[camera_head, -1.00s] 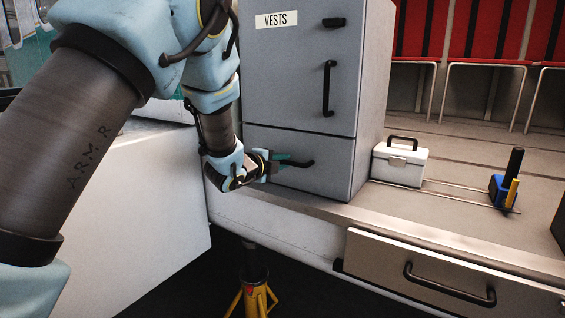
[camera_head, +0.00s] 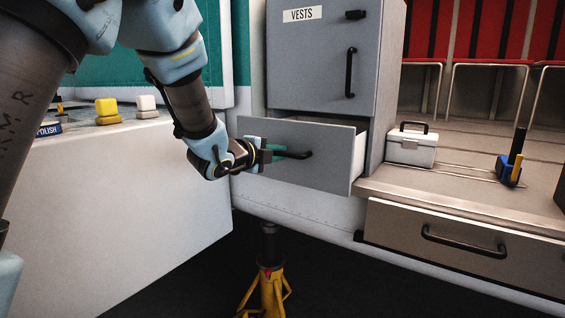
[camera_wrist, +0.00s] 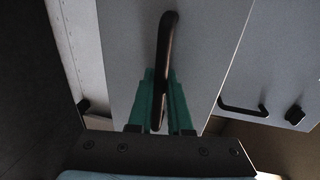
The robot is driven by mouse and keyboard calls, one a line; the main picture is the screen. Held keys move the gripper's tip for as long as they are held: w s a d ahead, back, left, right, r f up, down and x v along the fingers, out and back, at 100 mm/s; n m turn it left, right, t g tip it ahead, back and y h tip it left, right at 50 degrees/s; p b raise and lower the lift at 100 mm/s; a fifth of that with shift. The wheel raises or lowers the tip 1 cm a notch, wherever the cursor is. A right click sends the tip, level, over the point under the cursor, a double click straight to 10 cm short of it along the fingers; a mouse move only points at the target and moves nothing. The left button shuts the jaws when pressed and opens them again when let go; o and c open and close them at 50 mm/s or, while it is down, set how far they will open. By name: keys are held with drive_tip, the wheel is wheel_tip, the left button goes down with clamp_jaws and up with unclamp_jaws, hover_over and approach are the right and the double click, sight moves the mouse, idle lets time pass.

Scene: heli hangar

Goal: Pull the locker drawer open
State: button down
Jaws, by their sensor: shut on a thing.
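The grey locker (camera_head: 322,60) carries a VESTS label and stands on the raised floor. Its bottom drawer (camera_head: 325,165) is slid partly out toward me, with its pale inner side showing at the right. My gripper (camera_head: 272,153) is shut on the black drawer handle (camera_head: 297,155) near its left end. In the wrist view the teal fingers (camera_wrist: 160,105) close around the dark handle bar (camera_wrist: 168,45) in front of the drawer face. The drawer's inside is hidden behind its front panel.
A white case (camera_head: 412,147) and a blue and yellow tool (camera_head: 508,168) stand right of the locker. A wide lower drawer (camera_head: 460,240) is shut below. A yellow jack stand (camera_head: 268,285) is under the edge. A white counter (camera_head: 130,200) is at left.

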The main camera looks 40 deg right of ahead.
drive_tip(key=f+b+v, duration=0.1)
drive_tip(key=b+v, duration=0.1)
drive_tip(key=v, duration=0.6)
drive_tip(key=shift+a+f+b, duration=0.25)
drive_tip(key=shift+f+b, duration=0.1)
drive_tip(key=shift+f, duration=0.05)
drive_tip(key=c, duration=0.9)
unclamp_jaws()
drive_tip(key=shift+o, duration=0.2)
drive_tip(key=b+v, duration=0.1)
drive_tip(key=v, duration=0.9)
drive_tip(key=shift+a+b, duration=0.3)
drive_tip(key=shift+a, duration=0.05)
drive_tip(key=shift+s, duration=0.15)
